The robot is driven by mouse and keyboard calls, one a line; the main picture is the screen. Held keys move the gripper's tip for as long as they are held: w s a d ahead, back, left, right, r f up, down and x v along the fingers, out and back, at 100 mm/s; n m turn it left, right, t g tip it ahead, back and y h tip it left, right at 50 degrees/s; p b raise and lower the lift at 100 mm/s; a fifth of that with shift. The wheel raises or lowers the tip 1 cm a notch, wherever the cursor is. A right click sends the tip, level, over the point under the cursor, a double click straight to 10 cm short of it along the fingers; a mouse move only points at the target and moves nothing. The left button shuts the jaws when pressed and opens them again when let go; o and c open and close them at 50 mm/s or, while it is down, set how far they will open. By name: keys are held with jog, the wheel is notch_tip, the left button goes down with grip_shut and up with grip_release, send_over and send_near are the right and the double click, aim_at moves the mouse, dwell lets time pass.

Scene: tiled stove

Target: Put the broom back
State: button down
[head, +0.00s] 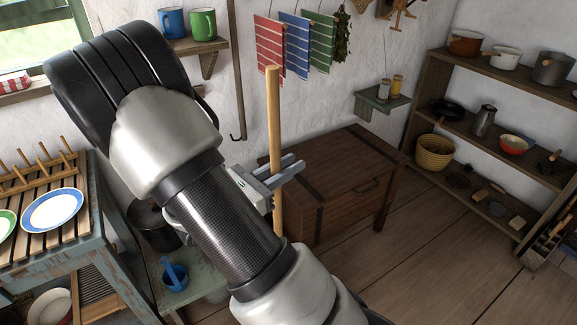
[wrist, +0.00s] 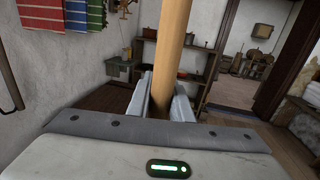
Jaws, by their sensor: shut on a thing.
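The broom's wooden handle (head: 273,115) stands nearly upright in the head view, in front of the wall and the brown chest. My gripper (head: 292,168) is shut on the handle, its two grey fingers on either side of it. In the wrist view the handle (wrist: 172,45) rises between the fingers (wrist: 163,98) and leans slightly. The broom's lower end and bristles are hidden behind my arm in the head view and out of sight in the wrist view.
A thin dark hooked rod (head: 239,100) hangs along the wall left of the handle. A wooden chest (head: 345,180) stands behind the gripper. Striped towels (head: 295,45) hang above. A dish rack (head: 60,205) is at left, shelves (head: 480,130) at right. Floor (head: 420,260) is open at lower right.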

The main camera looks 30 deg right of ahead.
jog(key=c, duration=1.6)
grip_release()
jog(key=shift+f, duration=0.1)
jog(key=p+v, duration=0.2)
jog(key=v, duration=1)
jog(key=s+d+r+m+g+y, duration=0.35)
jog(key=s+m+g+y, duration=0.25)
jog(key=s+m+y, duration=0.4)
jog(key=s+a+r+m+t+y, duration=0.1)
jog(key=a+r+m+t+y, duration=0.1)
jog(key=r+m, duration=0.1)
jog(key=s+a+r+m+t+y, duration=0.1)
jog(key=a+r+m+t+y, duration=0.2)
jog(key=m, duration=0.1)
jog(key=s+a+r+m+t+y, duration=0.1)
jog(key=a+r+m+t+y, duration=0.1)
jog(key=a+r+m, duration=0.1)
jog(key=shift+s+r+t+y, duration=0.4)
jog(key=shift+r, duration=0.1)
